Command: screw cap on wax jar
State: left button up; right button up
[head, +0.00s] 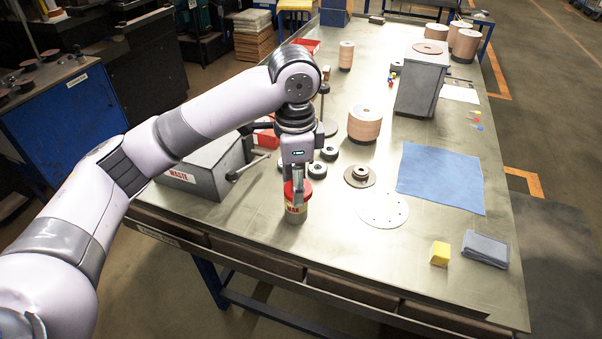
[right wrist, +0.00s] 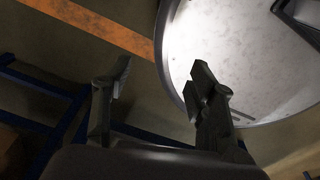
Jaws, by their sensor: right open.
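The wax jar (head: 295,214), a small tan pot with a red and white label, stands upright on the grey workbench near its front edge. Its red cap (head: 289,190) is at the jar's mouth; I cannot tell whether it is threaded. My left gripper (head: 297,196) points down from above, its fingers around the cap, and looks shut on it. The near finger hides part of the cap and jar. My right gripper (right wrist: 158,84) is open and empty in the right wrist view, over the floor and away from the bench. It is outside the head view.
A grey waste box (head: 205,172) stands left of the jar. Right of it are a white perforated disc (head: 382,210), a flanged hub (head: 359,175), a blue cloth (head: 440,177), a yellow block (head: 439,253) and folded grey cloths (head: 485,249).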

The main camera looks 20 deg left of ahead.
pick_arm(q)
jog(key=shift+s+a+f+n, duration=0.15)
jog(key=shift+s+f+n, duration=0.15)
jog(key=shift+s+n, duration=0.2)
jog(key=shift+s+a+f+n, duration=0.15)
jog(key=shift+f+n, duration=0.1)
jog(key=shift+n, duration=0.15)
jog(key=s+a+f+n, duration=0.2)
jog(key=s+f+n, duration=0.3)
jog(key=s+n, duration=0.5)
jog(key=shift+s+a+n, duration=0.15)
jog(key=shift+s+n, duration=0.25)
jog(key=shift+n, duration=0.1)
pick_arm(e)
jog(key=shift+w+a, duration=0.1)
jog(key=shift+w, duration=0.4)
pick_arm(q)
jog(key=shift+f, duration=0.1)
